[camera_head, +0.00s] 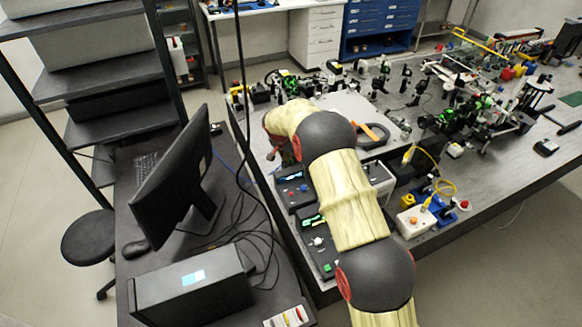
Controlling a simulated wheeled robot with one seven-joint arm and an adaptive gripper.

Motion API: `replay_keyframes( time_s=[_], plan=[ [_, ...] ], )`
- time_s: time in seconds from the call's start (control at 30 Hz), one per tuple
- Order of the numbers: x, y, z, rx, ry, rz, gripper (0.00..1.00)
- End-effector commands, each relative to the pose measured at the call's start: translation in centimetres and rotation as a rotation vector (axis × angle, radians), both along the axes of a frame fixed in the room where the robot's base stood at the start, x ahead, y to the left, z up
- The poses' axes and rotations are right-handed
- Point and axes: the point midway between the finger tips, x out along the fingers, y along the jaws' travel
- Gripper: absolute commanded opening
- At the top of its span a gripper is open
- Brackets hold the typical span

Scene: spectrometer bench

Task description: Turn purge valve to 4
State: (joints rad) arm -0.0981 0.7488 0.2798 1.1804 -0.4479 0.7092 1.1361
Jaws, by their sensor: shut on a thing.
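I cannot pick out the purge valve or read any number on it. My arm reaches from the bottom right up over the left end of the optical bench (462,176) and bends down there. My gripper is hidden behind the arm, so neither its fingers nor what they touch can be seen. A dark control box (284,203) with red and blue buttons sits left of my arm, partly covered. Nearer, another dark box (326,252) shows a white knob (318,241), a green button (327,267) and a lit green display, also partly covered by my arm.
A monitor (172,175) and a black computer case (190,289) stand on the desk left of the bench, with loose cables between. Optics crowd the bench's back and right. An orange-handled ring-shaped thing (376,133) lies right of my arm. A white box (415,222) sits near the front edge.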

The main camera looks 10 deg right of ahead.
Motion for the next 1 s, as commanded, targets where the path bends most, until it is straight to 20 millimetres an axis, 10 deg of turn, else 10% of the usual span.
replay_keyframes(
  time_s=[1.0],
  plan=[
    [0.81,0.42,0.04,0.003,0.000,-0.928,0.00]
  ],
)
